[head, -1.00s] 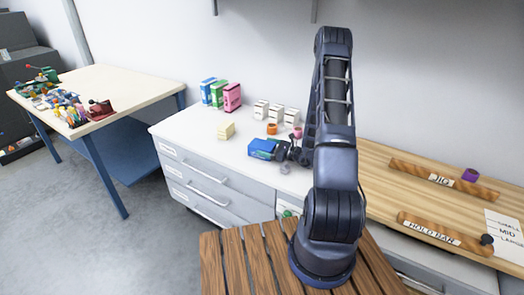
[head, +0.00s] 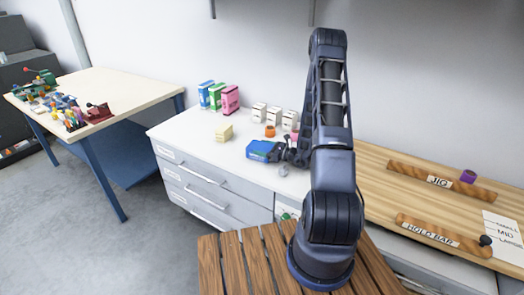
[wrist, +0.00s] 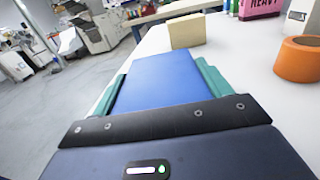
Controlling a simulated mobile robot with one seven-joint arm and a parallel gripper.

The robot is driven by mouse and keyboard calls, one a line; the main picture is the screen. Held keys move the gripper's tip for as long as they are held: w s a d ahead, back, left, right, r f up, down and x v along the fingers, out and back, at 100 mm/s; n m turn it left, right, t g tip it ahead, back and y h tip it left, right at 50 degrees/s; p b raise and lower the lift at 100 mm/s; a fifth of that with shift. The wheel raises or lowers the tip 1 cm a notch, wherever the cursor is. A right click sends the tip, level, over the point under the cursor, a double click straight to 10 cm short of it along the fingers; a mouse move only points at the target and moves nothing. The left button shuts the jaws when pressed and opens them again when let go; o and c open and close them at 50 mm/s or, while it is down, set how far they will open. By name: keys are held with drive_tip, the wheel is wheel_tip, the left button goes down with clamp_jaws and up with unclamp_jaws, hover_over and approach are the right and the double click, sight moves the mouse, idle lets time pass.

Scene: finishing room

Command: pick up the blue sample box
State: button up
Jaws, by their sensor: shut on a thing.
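The blue sample box (head: 262,150) is at the front part of the white drawer cabinet's top, left of my arm. My gripper (head: 284,152) reaches it from the right and is shut on it. In the wrist view the blue box (wrist: 165,80) fills the space between the two teal fingers (wrist: 160,88), which press on its sides. Whether the box touches the cabinet top or hangs just above it I cannot tell. The gripper's dark body hides its near end.
A pale yellow block (head: 224,132) stands just behind the box. An orange ring (head: 270,131) and several white boxes (head: 259,113) are behind right. Green, blue and pink boxes (head: 230,99) stand at the back wall. The cabinet's front left top (head: 190,135) is clear.

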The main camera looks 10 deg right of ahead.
sight(263, 147)
wheel_tip(263, 147, up, 20)
drive_tip(key=shift+f, duration=0.25)
idle(0.3)
